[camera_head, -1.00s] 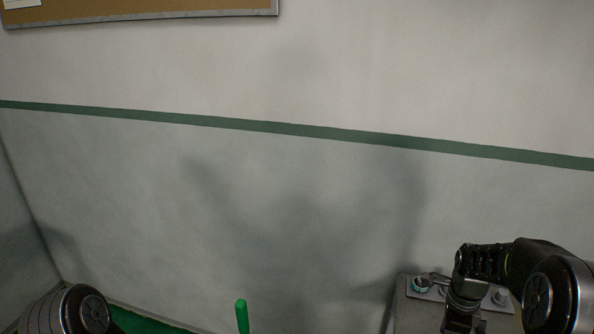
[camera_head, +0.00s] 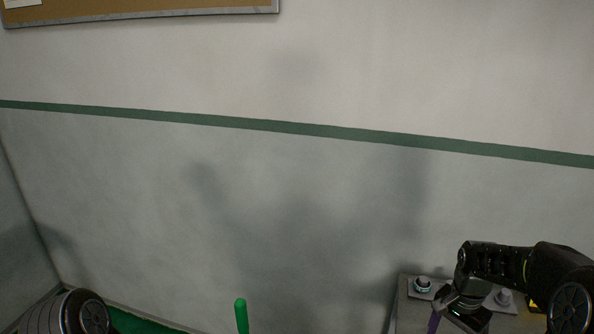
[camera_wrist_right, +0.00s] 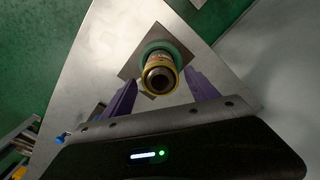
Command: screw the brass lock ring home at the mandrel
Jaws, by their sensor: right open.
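In the right wrist view a brass-yellow ring (camera_wrist_right: 160,68) sits around a dark, hollow-ended mandrel (camera_wrist_right: 159,80), with a green collar behind it. The mandrel stands out from a square metal plate (camera_wrist_right: 133,62). My right gripper (camera_wrist_right: 161,82) is open, with one purple finger on each side of the ring and mandrel. I cannot tell whether either finger touches them. In the head view the right gripper (camera_head: 448,314) is at the lower right, with a purple finger showing. The ring is not visible in the head view. My left gripper is out of view.
A green upright rod (camera_head: 242,316) stands at the bottom.

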